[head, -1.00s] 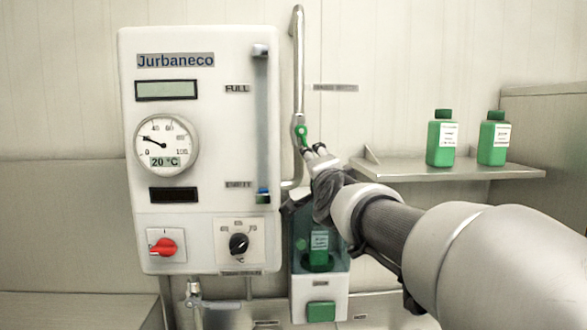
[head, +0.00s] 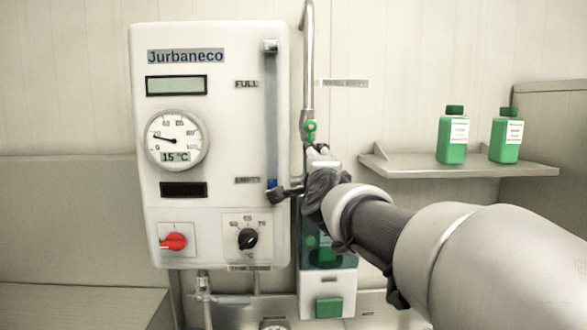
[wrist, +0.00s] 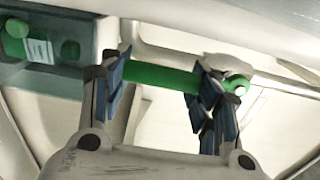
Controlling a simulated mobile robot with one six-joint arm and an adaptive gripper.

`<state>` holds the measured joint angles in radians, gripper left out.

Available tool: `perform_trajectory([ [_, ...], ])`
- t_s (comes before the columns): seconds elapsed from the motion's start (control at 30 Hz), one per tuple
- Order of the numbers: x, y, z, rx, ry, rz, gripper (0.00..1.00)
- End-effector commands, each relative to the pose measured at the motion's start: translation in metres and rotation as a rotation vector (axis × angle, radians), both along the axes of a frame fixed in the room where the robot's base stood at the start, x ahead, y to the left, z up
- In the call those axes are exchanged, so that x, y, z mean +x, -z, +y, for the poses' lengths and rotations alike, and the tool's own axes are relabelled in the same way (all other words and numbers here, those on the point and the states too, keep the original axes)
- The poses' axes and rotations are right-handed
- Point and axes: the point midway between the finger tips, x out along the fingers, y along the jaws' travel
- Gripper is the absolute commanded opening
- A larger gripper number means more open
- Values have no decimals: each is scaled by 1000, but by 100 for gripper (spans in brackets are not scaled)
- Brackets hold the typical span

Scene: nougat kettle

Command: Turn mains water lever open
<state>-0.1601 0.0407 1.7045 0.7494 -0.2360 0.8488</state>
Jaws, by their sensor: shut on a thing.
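The green mains water lever (head: 310,130) is on the metal pipe just right of the white kettle panel. In the head view it points nearly straight down along the pipe. My gripper (head: 318,149) is at its lower end, coming from the right. In the wrist view the green lever (wrist: 160,78) runs across between the blue-padded fingers of my gripper (wrist: 158,85), which is shut on it. The fingers and wrist hide part of the pipe and valve below.
The white Jurbaneco panel (head: 225,100) stands close left, with a red switch (head: 173,241) and black dial (head: 247,238). A clear-fronted dispenser (head: 328,285) is below my wrist. A shelf (head: 460,168) at right holds two green bottles (head: 453,136).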

Motion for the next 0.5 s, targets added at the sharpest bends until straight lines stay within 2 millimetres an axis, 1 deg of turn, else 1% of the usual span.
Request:
perform_trajectory([
  [0.1,0,0,0,7,0,0,14],
  [0.13,0,0,0,7,0,0,58],
  [0.4,0,0,0,4,0,0,76],
  [0.5,0,0,0,3,0,0,78],
])
